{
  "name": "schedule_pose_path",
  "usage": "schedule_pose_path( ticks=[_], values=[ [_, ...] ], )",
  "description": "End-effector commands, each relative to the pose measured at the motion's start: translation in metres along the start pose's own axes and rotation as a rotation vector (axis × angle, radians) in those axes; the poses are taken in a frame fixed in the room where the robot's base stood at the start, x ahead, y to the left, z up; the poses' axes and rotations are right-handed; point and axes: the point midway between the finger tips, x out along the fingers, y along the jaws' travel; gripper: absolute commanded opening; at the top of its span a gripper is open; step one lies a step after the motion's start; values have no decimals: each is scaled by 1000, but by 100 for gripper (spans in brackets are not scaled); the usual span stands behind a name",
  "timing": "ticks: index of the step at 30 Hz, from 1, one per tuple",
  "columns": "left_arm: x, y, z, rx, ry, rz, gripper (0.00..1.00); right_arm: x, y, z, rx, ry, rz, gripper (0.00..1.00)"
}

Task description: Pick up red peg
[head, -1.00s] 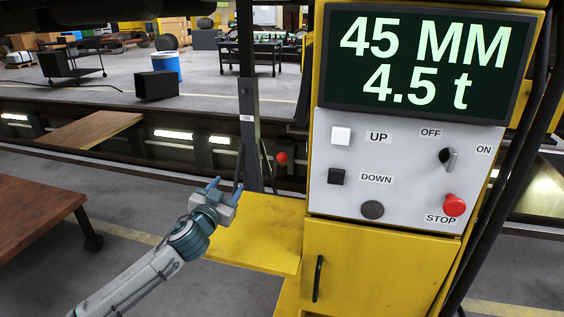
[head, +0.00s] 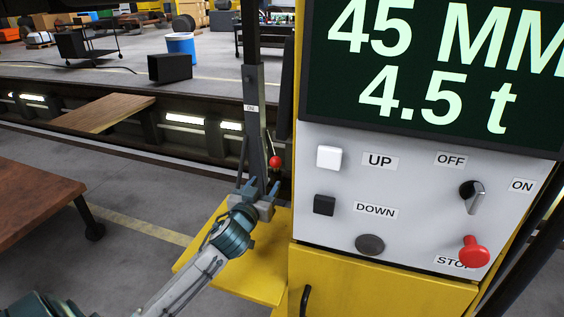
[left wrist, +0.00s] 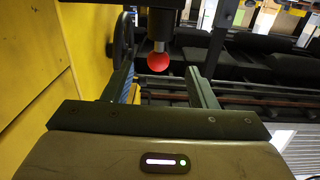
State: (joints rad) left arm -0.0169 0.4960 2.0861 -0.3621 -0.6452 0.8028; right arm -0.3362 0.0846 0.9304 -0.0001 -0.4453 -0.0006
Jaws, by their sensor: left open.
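The red peg shows in the head view as a red ball-shaped knob (head: 275,161) beside the dark upright post. In the left wrist view the red knob (left wrist: 158,62) sits on a short metal stem below a dark part. My left gripper (head: 261,188) is open and empty, just below the knob in the head view. In the left wrist view its two fingers stand on either side of the knob's line, and the knob shows between their tips. I cannot tell how much depth separates them. My right gripper is not in view.
A yellow control cabinet with a grey button panel (head: 415,180) and a green-text display (head: 440,70) stands at the right. A yellow shelf (head: 240,275) lies under my gripper. A dark post (head: 253,100) rises behind it. A brown table (head: 30,215) is at the left.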

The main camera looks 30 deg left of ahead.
Motion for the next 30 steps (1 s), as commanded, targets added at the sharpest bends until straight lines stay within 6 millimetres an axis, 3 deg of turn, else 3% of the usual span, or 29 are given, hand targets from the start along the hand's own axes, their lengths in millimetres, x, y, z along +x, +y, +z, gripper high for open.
schedule_pose_path(
  ticks=[1, 3, 17, 24, 30],
  values=[
    [9, 0, -2, -4, -1, -2, 52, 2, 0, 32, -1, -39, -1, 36],
    [21, 0, -3, -3, 0, -2, 52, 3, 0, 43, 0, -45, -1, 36],
    [64, 1, -3, -2, -1, -1, 52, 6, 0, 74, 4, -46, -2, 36],
    [95, 2, -2, 0, -1, -1, 52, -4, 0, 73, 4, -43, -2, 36],
    [99, 2, 0, 0, -1, 0, 52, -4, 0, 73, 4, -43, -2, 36]
  ],
)
